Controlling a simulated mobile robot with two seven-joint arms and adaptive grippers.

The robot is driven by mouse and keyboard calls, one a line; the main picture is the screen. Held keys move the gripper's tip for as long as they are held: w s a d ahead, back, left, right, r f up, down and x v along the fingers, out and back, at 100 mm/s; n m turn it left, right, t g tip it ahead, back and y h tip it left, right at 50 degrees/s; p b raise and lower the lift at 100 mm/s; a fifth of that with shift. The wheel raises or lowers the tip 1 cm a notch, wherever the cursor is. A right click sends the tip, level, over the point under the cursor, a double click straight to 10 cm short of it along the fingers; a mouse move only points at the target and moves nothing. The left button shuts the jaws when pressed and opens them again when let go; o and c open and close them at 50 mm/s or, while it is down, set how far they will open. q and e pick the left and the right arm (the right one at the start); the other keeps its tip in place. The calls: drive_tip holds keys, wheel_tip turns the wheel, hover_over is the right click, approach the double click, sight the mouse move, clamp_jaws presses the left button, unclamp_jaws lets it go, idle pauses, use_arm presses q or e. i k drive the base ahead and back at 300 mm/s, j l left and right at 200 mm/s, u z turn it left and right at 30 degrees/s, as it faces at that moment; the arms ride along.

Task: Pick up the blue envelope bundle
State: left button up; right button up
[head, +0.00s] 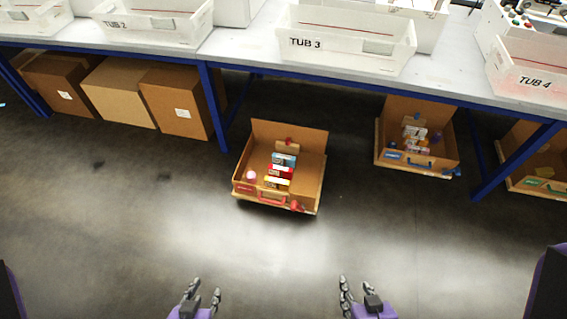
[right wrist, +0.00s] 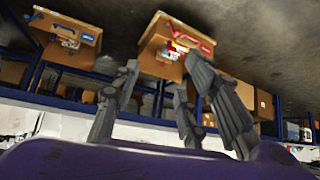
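I cannot clearly make out a blue envelope bundle. A small blue-and-white item (head: 284,159) lies in an open brown box (head: 309,171) on the floor, behind red and yellow items; it is too small to tell what it is. My left gripper (head: 205,293) is open and empty at the bottom of the head view, well short of the box. My right gripper (head: 358,293) is open and empty to its right, also short of the box. The right gripper's spread fingers (right wrist: 160,105) also show in the right wrist view, with nothing between them.
A blue-framed table (head: 243,51) carries white tubs, including TUB 3 (head: 346,46) and TUB 4 (head: 531,72). Another open box (head: 437,156) with small items stands under it at the right. Closed cartons (head: 121,91) stand at the left. The floor before me is clear.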

sight(285, 161)
drive_tip(key=i+j+u, duration=0.15)
drive_tip(key=i+u, duration=0.15)
drive_tip(key=i, duration=0.5)
drive_tip(key=i+u, duration=0.25)
drive_tip(key=i, duration=0.6)
